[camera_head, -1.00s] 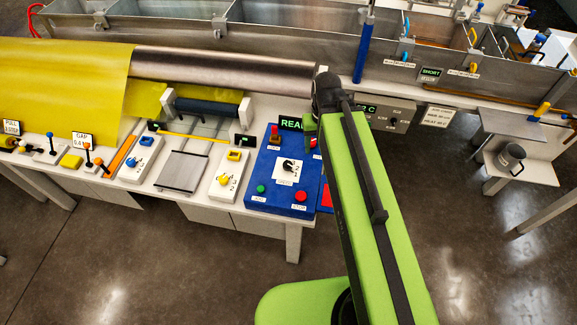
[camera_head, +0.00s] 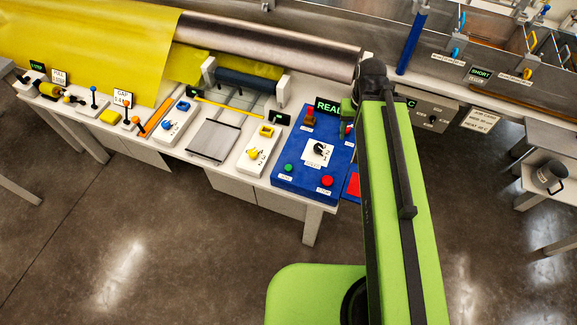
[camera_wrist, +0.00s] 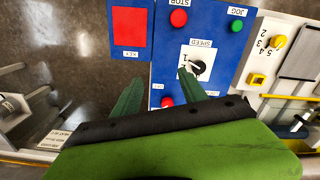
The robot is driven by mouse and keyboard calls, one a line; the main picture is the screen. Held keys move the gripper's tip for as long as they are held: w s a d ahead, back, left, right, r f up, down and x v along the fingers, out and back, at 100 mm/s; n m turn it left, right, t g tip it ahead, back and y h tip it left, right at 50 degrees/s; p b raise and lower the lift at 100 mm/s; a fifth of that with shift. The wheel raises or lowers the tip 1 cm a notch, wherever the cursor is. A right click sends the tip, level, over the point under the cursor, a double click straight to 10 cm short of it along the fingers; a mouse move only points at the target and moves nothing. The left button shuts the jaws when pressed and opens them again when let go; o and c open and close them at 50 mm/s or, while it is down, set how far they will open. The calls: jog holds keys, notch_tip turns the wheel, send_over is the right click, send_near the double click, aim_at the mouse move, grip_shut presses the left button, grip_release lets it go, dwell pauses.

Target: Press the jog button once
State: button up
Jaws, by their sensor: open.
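The jog button is a green round button (camera_wrist: 236,25) labelled JOG, at the top right of the blue panel in the wrist view. In the head view the green button (camera_head: 288,168) is at the panel's front left. A red STOP button (camera_wrist: 179,18) is beside it and a black SPEED knob (camera_wrist: 199,67) is below it in the wrist view. My gripper (camera_wrist: 160,86) is open and empty, its two green fingers over the blue panel's (camera_wrist: 170,50) edge, apart from the jog button. In the head view my arm mostly hides the gripper.
A red pad (camera_wrist: 129,27) labelled KEY lies beside the panel. Another red button (camera_wrist: 167,102) is close to my fingers. A white panel with a yellow knob (camera_head: 252,153) stands to the left. Open floor (camera_head: 180,270) lies in front of the bench.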

grip_shut()
dwell(1.5)
